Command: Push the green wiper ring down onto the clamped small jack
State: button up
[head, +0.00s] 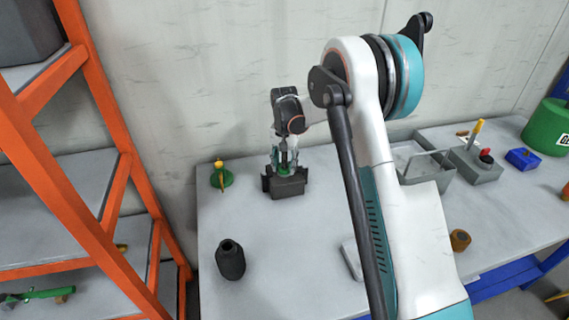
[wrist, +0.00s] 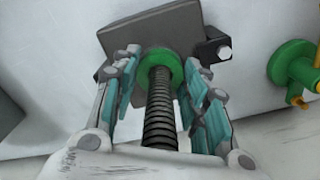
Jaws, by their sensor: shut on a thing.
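The green wiper ring (wrist: 160,66) sits around the black threaded screw of the small jack (wrist: 159,112) in the wrist view. It also shows as a green patch (head: 285,170) in the head view, low between my fingers. The jack's body is mostly hidden behind the ring and in the dark clamp (head: 288,187), which also shows in the wrist view (wrist: 130,36). My gripper (wrist: 161,64) points down over the clamp, its fingers on both sides of the screw, shut on the ring. I cannot tell whether the ring is fully seated.
A green piece with a yellow top (head: 221,178) stands left of the clamp. A black bottle-like part (head: 230,262) stands at front left. An orange rack (head: 110,110) borders the left.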

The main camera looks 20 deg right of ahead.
jog(key=o, duration=0.9)
jog(key=shift+o, duration=0.2)
jog(key=shift+r, duration=0.1)
notch_tip(320, 180, up, 11)
jog(key=shift+r, duration=0.2)
jog(key=shift+s+r, duration=0.25)
jog(key=shift+r, duration=0.3)
jog(key=s+r+n+t+b, duration=0.1)
jog(key=s+r+t, duration=0.1)
jog(key=s+r, duration=0.5)
jog(key=s+r+n+t+b, duration=0.15)
jog(key=s+r, duration=0.25)
jog(key=s, duration=0.7)
jog(key=s+f+n+t, duration=0.1)
jog(key=s+f+t, duration=0.1)
jog(key=s, duration=0.8)
jog(key=s+f+n+t+b, duration=0.1)
jog(key=s+f, duration=0.3)
jog(key=s, duration=0.6)
jog(key=shift+f+n+t, duration=0.25)
jog(key=shift+n+t, duration=0.1)
jog(key=shift+n, duration=0.4)
